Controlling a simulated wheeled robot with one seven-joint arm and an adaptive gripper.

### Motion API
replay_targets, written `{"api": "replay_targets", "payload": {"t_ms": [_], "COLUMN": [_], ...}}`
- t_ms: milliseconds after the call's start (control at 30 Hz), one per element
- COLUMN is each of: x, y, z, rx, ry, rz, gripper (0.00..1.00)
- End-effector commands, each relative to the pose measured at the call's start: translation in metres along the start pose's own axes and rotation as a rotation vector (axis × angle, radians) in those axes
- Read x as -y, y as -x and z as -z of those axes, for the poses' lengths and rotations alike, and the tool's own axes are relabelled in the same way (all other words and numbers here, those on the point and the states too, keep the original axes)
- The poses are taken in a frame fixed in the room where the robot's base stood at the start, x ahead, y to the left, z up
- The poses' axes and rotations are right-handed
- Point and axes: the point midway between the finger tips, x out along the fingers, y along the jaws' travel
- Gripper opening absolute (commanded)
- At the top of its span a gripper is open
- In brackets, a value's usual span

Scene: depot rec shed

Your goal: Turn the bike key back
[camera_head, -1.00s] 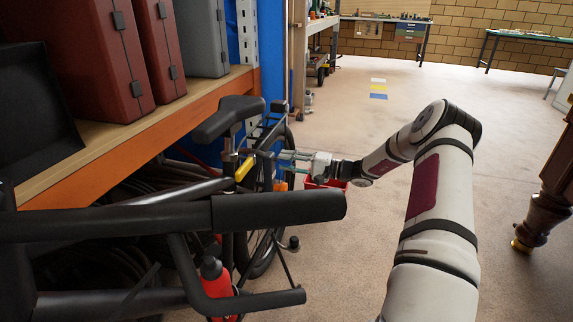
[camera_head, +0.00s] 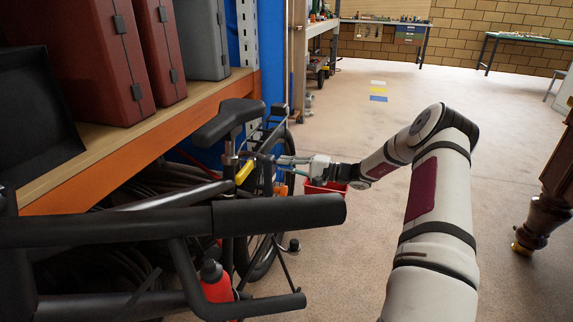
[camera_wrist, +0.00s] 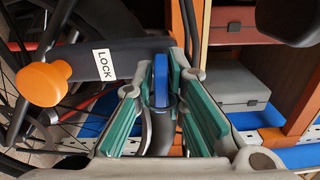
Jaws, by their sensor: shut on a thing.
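The bike (camera_head: 280,207) stands beside the shelf, with its black saddle (camera_head: 229,121) upright. In the wrist view, a dark bar with a white LOCK label (camera_wrist: 105,65) crosses to the left of my fingertips. A blue key (camera_wrist: 160,80) stands upright between the fingertips. My gripper (camera_wrist: 161,82) is shut on the blue key; its green-padded fingers lie on either side. In the head view my gripper (camera_head: 284,166) reaches in from the right behind the saddle. The key itself is too small to make out there, and the lower end of the key is hidden.
An orange knob (camera_wrist: 43,83) sits left of the label. A wooden shelf (camera_head: 170,122) with red and grey cases is at the left. A red bin (camera_head: 326,187) is on the floor beyond the gripper. A red bottle (camera_head: 215,284) is below the handlebar. The floor at centre right is open.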

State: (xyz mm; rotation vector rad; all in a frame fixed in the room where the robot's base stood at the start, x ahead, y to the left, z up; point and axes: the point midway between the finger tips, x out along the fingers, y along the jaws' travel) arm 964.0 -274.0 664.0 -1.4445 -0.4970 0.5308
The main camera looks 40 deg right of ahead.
Motion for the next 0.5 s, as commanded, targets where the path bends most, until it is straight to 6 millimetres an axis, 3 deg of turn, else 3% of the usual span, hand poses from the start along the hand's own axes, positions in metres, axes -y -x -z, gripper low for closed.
{"api": "replay_targets", "payload": {"t_ms": [500], "x": [0.0020], "y": [0.0009], "z": [0.0003], "rx": [-0.001], "ry": [-0.423], "rz": [0.000], "gripper": [0.00]}}
